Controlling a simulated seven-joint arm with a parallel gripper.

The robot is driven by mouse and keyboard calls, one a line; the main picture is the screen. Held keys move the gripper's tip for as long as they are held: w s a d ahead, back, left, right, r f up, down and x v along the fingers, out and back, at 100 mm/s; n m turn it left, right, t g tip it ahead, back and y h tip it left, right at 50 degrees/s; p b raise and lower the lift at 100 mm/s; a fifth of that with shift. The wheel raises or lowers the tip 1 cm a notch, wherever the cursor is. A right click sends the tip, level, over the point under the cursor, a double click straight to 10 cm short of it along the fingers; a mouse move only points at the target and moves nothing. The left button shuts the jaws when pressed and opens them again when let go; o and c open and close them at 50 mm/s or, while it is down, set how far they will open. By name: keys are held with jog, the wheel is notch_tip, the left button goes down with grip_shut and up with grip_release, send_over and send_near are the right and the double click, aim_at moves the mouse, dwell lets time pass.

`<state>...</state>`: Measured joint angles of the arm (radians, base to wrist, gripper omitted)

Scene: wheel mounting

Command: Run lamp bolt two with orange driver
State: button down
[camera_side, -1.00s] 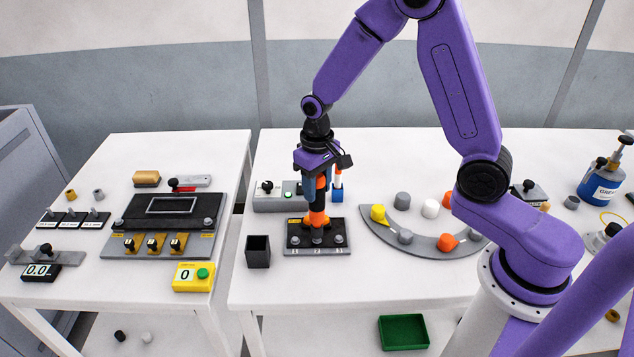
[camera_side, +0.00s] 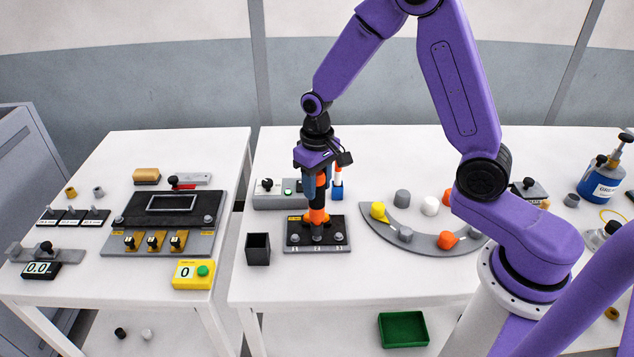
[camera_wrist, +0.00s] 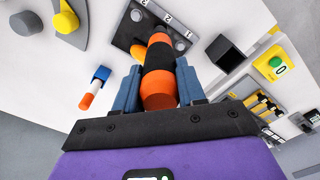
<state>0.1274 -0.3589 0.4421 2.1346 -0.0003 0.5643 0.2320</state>
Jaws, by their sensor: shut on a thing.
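My gripper (camera_side: 316,182) is shut on the orange driver (camera_side: 317,215), which has black bands and stands upright over the dark bolt plate (camera_side: 292,228). In the wrist view the driver (camera_wrist: 159,80) is between the blue fingers of my gripper (camera_wrist: 158,88). Its tip is over the middle position, beside the label 2 on the plate (camera_wrist: 125,35). Outer bolts show at label 1 (camera_wrist: 137,15) and label 3 (camera_wrist: 180,45). The middle bolt is hidden by the driver in the wrist view. I cannot tell whether the tip touches it.
A black open box (camera_side: 258,250) stands left of the plate. A grey control unit (camera_side: 268,195) and a blue holder with a white-and-orange stick (camera_side: 338,188) are behind it. A curved grey rack (camera_side: 380,225) with coloured knobs is at right. The table front is clear.

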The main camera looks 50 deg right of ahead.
jog(key=shift+f, duration=0.9)
dwell(0.5)
dwell(0.4)
jog(key=c, duration=1.6)
grip_release()
grip_shut()
